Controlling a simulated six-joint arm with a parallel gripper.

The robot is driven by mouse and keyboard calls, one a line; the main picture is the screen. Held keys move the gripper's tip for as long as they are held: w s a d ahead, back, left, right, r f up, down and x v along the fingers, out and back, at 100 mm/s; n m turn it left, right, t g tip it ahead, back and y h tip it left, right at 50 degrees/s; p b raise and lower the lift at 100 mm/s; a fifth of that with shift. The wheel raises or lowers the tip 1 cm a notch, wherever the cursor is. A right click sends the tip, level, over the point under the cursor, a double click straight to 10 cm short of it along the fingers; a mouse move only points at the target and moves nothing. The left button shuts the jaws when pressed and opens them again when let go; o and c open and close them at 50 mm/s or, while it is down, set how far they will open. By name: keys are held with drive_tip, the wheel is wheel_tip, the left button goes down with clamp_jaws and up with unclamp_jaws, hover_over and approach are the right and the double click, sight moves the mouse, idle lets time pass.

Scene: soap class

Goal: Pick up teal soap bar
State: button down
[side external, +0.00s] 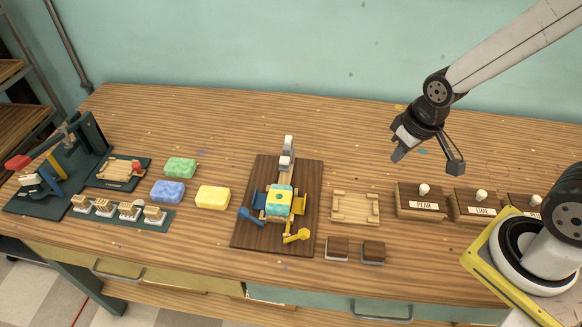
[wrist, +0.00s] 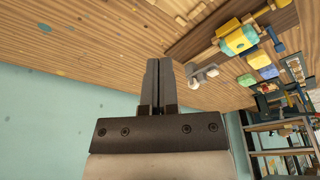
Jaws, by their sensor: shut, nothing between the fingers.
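A teal bar with yellow patches (side external: 280,199) sits in a clamp-like fixture on a dark wooden board (side external: 247,220), near the middle of the table. It also shows in the wrist view (wrist: 239,40), at upper right. My gripper (side external: 428,160) is in the air to the right of the fixture, above the back part of the table. In the wrist view my gripper's fingers (wrist: 159,66) are together, with nothing between them.
Green (side external: 180,168), blue (side external: 168,190) and yellow (side external: 212,197) bars lie left of the board. A wooden frame (side external: 338,206) and boxes labelled PEAR (side external: 424,207) and LIME (side external: 482,210) stand right of it. Two dark-topped blocks (side external: 337,247) are at the front.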

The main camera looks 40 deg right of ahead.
unclamp_jaws()
drive_tip(key=m+g, duration=0.3)
drive_tip(key=m, duration=0.6)
hover_over(279, 196)
wheel_tip(279, 196, down, 8)
drive_tip(key=shift+s+d+f, duration=0.1)
drive_tip(key=shift+f, duration=1.45)
